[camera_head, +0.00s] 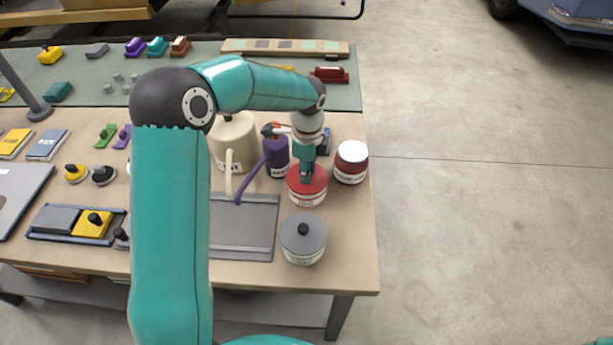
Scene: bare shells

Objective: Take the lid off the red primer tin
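The red primer tin (310,198) stands near the right end of the workbench, its red lid facing up. My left gripper (306,180) points straight down onto the middle of this lid. The fingers cover the spot where a lid knob might be. They are too small and hidden to show whether they are open or shut on something. The lid appears to sit level on the tin. My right gripper is not in view.
A grey tin (303,245) with a black knob stands in front. A dark red jar (350,165) with a white top stands right behind. A purple spray bottle (276,157) and cream jug (232,135) stand left. Bare bench (350,240) lies front right.

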